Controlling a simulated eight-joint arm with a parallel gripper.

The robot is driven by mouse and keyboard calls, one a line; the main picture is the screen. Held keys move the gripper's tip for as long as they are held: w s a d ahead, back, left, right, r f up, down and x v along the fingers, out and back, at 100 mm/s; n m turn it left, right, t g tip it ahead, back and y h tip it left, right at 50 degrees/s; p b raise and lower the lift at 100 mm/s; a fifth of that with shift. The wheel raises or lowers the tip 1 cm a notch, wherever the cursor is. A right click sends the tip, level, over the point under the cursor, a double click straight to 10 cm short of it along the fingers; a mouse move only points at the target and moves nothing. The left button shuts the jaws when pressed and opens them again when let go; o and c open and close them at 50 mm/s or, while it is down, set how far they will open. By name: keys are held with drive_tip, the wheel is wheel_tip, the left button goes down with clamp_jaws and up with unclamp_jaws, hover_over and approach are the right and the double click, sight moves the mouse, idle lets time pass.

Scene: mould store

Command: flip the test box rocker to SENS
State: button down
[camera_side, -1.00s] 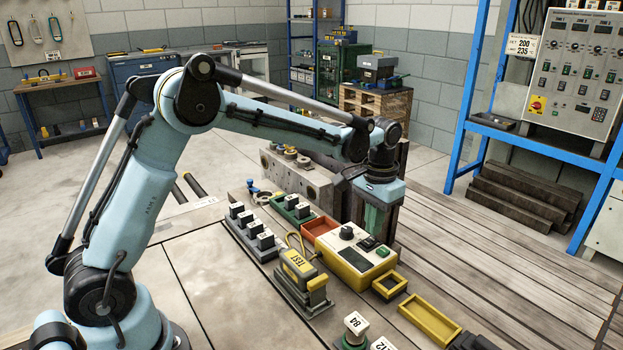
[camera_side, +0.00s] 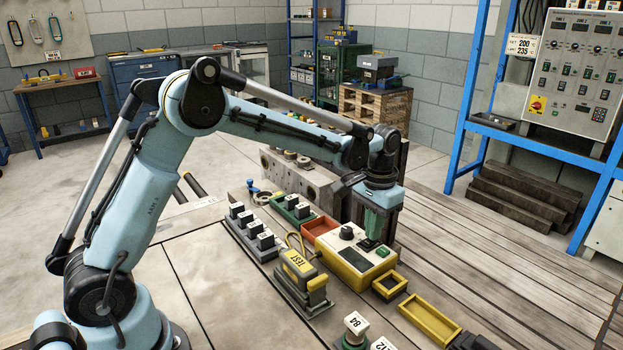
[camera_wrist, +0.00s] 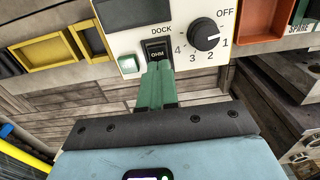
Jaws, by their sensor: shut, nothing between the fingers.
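The test box (camera_side: 345,262) has a white top and yellow sides, and stands on the bench in the side view. SENS is not readable, and the fingers cover the rocker's near part. My gripper (camera_wrist: 157,67) has its green fingers shut together and empty, with the tips at the rocker's near edge. I cannot tell whether they touch it. In the side view my gripper (camera_side: 372,241) points down over the box.
An orange tray (camera_side: 318,228) and yellow trays (camera_side: 430,318) adjoin the box. The yellow TEST unit (camera_side: 298,264) stands in front.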

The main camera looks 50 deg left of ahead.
drive_tip(key=shift+f, duration=0.2)
drive_tip(key=shift+r, duration=3.55)
drive_tip(key=s+r+t, duration=0.4)
drive_tip(key=s, duration=0.6)
drive_tip(key=s+f+t, duration=0.1)
drive_tip(key=s, duration=0.2)
drive_tip(key=s+f+t, duration=0.1)
drive_tip(key=s, duration=0.2)
drive_tip(key=s+a+f+t, duration=0.1)
drive_tip(key=s, duration=0.2)
drive_tip(key=shift+f, duration=0.2)
